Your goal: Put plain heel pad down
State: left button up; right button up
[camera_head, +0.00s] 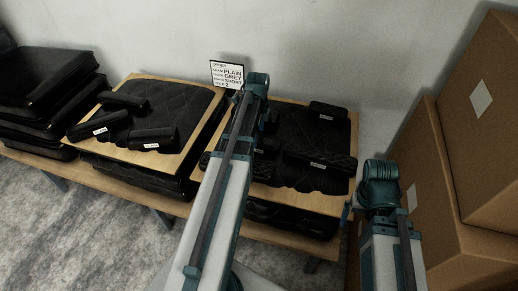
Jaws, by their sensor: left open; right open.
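Small dark pads lie on two wooden boards, and I cannot tell for sure which is the plain heel pad. On the left board (205,125), a smooth labelled pad (153,136) lies beside another labelled pad (104,122) and a plain roll (122,100), around a large quilted cushion (175,95). On the right board (310,198) are a labelled pad (320,163) and a roll-shaped pad (328,110). My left gripper (264,146) is over the right board's left part, largely hidden by my arm; I see nothing held. My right gripper is hidden behind its arm.
A sign (227,74) reading "PLAIN GREY SHORT" stands behind the boards. Black cushions (45,85) are stacked at the far left. Cardboard boxes (440,190) close off the right side. The wall is right behind; grey floor (70,235) is open at front left.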

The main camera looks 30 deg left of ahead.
aim_at(259, 140)
pick_arm(q)
jog(key=f+b, duration=0.5)
jog(key=shift+w+d+f, duration=0.1)
jog(key=shift+w+f, duration=0.05)
jog(key=shift+w, duration=0.05)
jog(key=c, duration=1.3)
